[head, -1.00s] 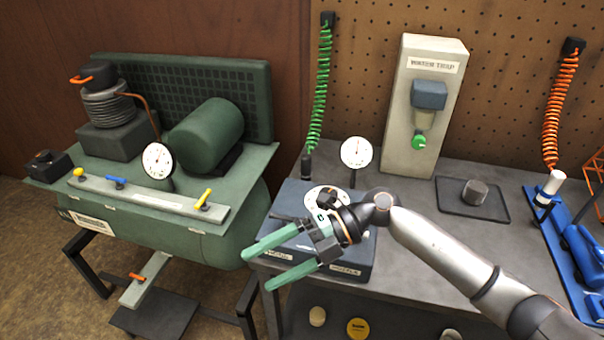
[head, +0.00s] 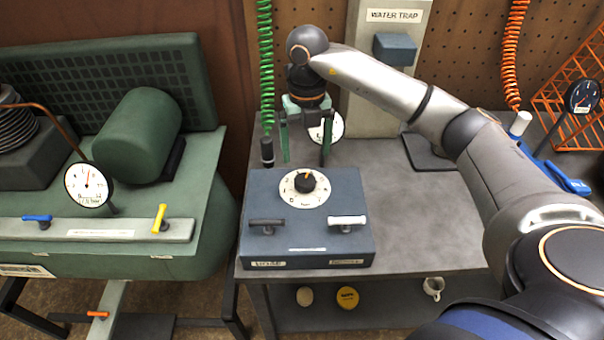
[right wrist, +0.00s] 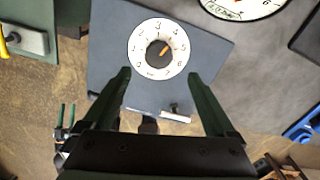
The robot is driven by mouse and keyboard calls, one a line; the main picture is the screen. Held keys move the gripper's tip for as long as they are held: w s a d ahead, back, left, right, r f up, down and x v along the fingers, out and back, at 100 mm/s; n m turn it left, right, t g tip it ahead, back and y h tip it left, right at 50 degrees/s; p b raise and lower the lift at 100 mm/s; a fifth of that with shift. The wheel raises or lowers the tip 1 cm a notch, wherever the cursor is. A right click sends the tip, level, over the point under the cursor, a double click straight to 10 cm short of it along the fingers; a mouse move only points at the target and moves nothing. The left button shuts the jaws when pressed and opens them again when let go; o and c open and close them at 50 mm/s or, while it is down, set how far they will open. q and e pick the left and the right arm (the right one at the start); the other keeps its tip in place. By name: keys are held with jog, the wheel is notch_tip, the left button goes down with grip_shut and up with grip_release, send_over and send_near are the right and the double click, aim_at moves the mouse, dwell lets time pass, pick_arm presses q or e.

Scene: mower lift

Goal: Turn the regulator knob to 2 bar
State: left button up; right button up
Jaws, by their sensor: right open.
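The regulator knob (head: 305,182) is dark and sits in a white numbered dial (head: 288,192) on a blue-grey box (head: 262,215). In the right wrist view the knob (right wrist: 158,55) has an orange pointer, tilted up and right, seemingly near 4; the exact reading is too small to tell. My right gripper (head: 305,160) points down with its green fingers apart, appearing beyond the dial in the head view and touching nothing. In the right wrist view the gripper (right wrist: 159,76) fingertips frame the area just below the dial. Small green prongs at lower left there may be my left gripper (right wrist: 67,108).
The box bears a dark lever (head: 267,223) and a white lever (head: 347,221). A round gauge (head: 333,128) behind it is partly hidden by my gripper. A green hose (head: 265,80) hangs at the back. The compressor (head: 140,135) stands left. The grey bench (head: 420,225) is clear right of the box.

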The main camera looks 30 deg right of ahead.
aim_at(305, 179)
notch_tip(305, 179, down, 9)
jog(key=shift+f+p, duration=0.1)
jog(key=shift+p, duration=0.25)
jog(key=c, duration=1.3)
jog(key=shift+c, duration=0.2)
